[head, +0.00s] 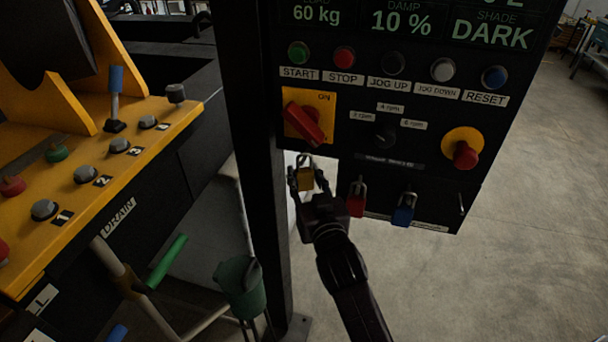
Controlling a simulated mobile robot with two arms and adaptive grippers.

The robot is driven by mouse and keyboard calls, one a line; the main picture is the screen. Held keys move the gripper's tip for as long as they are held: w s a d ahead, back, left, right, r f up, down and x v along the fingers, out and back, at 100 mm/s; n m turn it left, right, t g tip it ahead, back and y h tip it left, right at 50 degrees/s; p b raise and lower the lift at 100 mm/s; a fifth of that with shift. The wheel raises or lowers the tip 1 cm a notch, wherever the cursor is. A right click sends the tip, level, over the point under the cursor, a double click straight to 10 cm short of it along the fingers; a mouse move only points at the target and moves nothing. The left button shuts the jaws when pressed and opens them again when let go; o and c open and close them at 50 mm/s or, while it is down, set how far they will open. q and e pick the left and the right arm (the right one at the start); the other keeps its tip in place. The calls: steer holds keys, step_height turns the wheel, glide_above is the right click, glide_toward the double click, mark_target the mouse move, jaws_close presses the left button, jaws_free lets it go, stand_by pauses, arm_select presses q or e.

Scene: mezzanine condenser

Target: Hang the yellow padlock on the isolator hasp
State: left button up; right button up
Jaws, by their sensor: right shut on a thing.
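The yellow padlock (306,179) is between the fingers of my right gripper (307,180), which is shut on it. Its shackle points up, just below the red isolator handle (303,123) on its yellow plate (322,101). The hasp is hard to make out; I cannot tell whether the shackle touches or passes through it. A red padlock (356,199) and a blue padlock (403,210) hang at the panel's lower edge, right of my gripper. My left gripper is not in view.
The black control panel (430,130) carries several buttons and a red emergency stop (465,155). A dark post (255,170) stands left of it. A yellow console (90,165) with knobs and a blue-handled lever (116,85) is at left. Floor at right is clear.

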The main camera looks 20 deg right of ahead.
steer(key=shift+r, duration=0.1)
steer(key=o, duration=1.3)
